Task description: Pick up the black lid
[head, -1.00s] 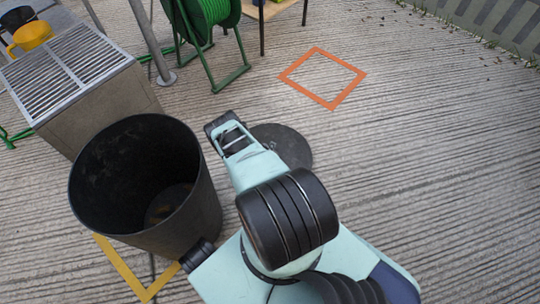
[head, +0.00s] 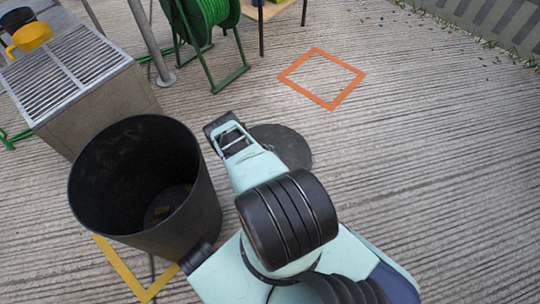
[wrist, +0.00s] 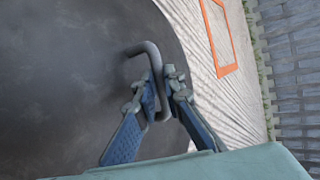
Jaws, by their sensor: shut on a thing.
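The black lid (wrist: 60,80) is a dark round disc that fills the left of the wrist view. In the head view the lid (head: 290,146) lies on or close to the ground, partly hidden behind my arm. Its bent grey handle (wrist: 148,50) stands up from the disc. My gripper (wrist: 162,98) is shut on the handle, with one blue-padded finger on each side of it. In the head view the gripper is hidden behind my wrist. I cannot tell whether the lid touches the ground.
A tall black open bin (head: 205,200) stands left of my arm, on a yellow floor square (head: 122,268). An orange square outline (head: 355,83) lies on clear ground beyond. A grated metal box (head: 105,95) and a green hose reel (head: 228,65) stand at the back left.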

